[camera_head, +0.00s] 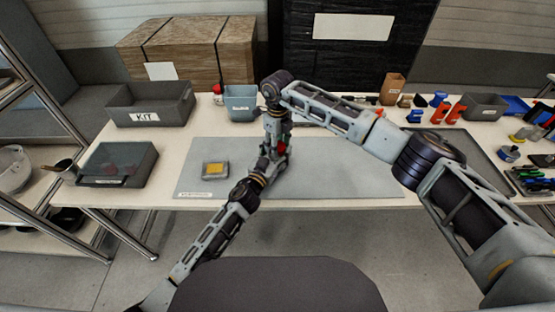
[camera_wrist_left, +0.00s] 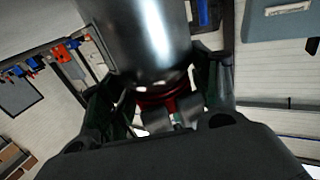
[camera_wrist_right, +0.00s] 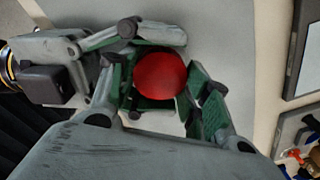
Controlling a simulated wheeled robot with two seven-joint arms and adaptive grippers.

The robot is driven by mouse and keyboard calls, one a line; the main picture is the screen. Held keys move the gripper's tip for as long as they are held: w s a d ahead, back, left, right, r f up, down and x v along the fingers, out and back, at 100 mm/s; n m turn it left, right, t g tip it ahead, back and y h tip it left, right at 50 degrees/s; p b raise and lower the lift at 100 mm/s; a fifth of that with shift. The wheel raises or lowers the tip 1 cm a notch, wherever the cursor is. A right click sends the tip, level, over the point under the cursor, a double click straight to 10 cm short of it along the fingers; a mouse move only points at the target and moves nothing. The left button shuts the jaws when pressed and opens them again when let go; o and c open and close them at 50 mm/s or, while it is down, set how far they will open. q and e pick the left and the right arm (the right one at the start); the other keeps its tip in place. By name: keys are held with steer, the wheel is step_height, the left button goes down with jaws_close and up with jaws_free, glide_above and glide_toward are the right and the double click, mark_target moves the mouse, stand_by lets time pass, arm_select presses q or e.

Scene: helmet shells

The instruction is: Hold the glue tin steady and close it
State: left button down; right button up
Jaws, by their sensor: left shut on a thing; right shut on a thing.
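The red glue tin (camera_head: 283,150) is mostly hidden between my two grippers above the grey mat. Its round red top, apparently the lid (camera_wrist_right: 160,75), faces the right wrist camera. My left gripper (camera_head: 267,163) comes in from the side and is shut on the tin; its fingers flank the red part (camera_wrist_left: 165,98) in the left wrist view. My right gripper (camera_head: 275,147) reaches down from above and is shut around the red top; its green-padded fingers (camera_wrist_right: 165,105) show in the right wrist view. The seam between lid and tin cannot be made out.
A small grey dish with a yellow pad (camera_head: 215,170) sits on the mat (camera_head: 340,170) at the left. A KIT bin (camera_head: 150,104), a dark lidded box (camera_head: 117,163) and a blue-grey bin (camera_head: 240,103) stand around it. Tools (camera_head: 445,108) crowd the right side. The mat's right part is clear.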

steer(key=o, duration=1.1)
steer(key=shift+r, duration=2.3)
steer(key=shift+r+n, duration=1.7)
steer(key=shift+n, duration=0.1)
steer(key=shift+f, duration=4)
